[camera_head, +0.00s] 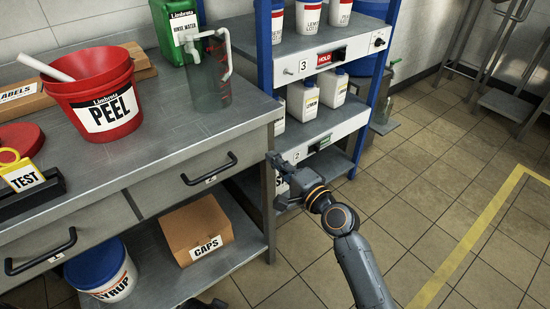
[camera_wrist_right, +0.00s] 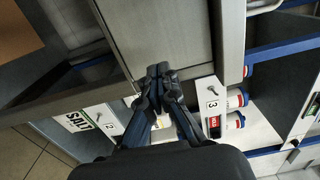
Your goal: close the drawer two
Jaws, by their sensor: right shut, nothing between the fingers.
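The drawer (camera_head: 188,166) at the right of the grey bench has a black bar handle (camera_head: 210,168) and a small label too fine to read surely. Its front looks about level with the bench front; I cannot tell whether a small gap stays. My right gripper (camera_head: 275,158) is shut and empty, just off the bench's right front corner, right of the handle and apart from it. In the right wrist view my shut fingertips (camera_wrist_right: 158,70) are near the lower edge of a grey panel (camera_wrist_right: 160,35). My left gripper is not clearly seen.
A second drawer handle (camera_head: 40,250) is at the left. A CAPS box (camera_head: 198,230) and SYRUP tub (camera_head: 100,270) stand below. A blue-framed rack (camera_head: 265,45) with labelled bottles stands close behind my right gripper. The tiled floor (camera_head: 450,170) at the right is clear.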

